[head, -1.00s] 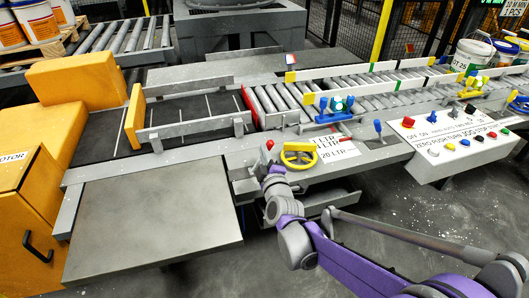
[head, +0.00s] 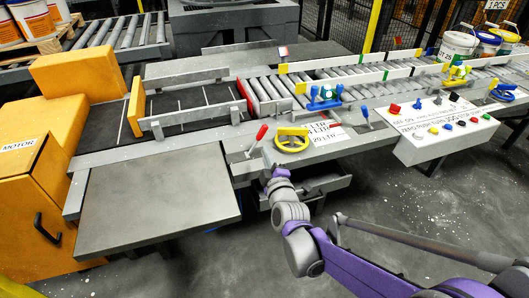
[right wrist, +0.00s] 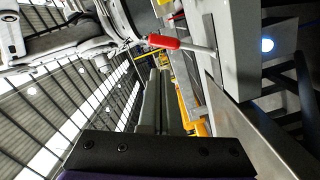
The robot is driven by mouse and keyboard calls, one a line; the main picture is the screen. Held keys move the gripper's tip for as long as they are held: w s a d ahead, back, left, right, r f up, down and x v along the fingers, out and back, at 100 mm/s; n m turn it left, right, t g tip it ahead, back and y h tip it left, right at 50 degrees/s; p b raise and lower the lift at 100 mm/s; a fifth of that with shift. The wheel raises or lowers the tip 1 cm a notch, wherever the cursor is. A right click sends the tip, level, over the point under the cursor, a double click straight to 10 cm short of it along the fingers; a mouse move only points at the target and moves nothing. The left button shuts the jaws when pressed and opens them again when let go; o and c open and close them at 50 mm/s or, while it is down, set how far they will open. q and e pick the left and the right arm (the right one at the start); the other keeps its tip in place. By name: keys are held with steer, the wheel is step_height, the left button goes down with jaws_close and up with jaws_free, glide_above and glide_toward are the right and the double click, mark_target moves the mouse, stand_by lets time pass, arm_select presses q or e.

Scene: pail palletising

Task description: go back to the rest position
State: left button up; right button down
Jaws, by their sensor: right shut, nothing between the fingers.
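My right gripper (head: 274,172) is at the front edge of the conveyor bench, just below the red-handled lever (head: 262,132) in the head view. In the right wrist view, its fingers (right wrist: 154,100) are together with nothing between them. The lever's red handle also shows in the right wrist view (right wrist: 163,42), apart from the fingers. In the head view, the purple and grey right arm reaches in from the lower right. My left gripper is not in view.
A yellow handwheel (head: 292,139) is close to the right of the lever. A white button panel (head: 433,138) juts out at the right, and a grey table (head: 158,200) stands at the left. Several pails (head: 458,46) are at the back right. The floor in front is clear.

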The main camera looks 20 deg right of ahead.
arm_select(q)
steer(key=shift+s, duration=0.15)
arm_select(e)
steer(key=shift+s, duration=0.2)
steer(key=s+f+m+g, duration=0.4)
steer(key=s+f, duration=0.1)
steer(key=s, duration=0.6)
steer(key=s+f+m+g, duration=0.4)
steer(key=s+g, duration=0.1)
steer(key=s, duration=0.7)
steer(key=s+f+m+g, duration=0.4)
steer(key=s+f+m, duration=0.1)
steer(key=s, duration=0.6)
arm_select(q)
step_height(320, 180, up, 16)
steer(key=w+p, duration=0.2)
steer(key=p, duration=1.2)
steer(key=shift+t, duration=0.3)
arm_select(e)
step_height(320, 180, up, 17)
steer(key=w, duration=0.2)
steer(key=shift+w+f+t+y, duration=0.2)
steer(key=shift+w+t+y, duration=0.1)
steer(key=shift+t, duration=0.1)
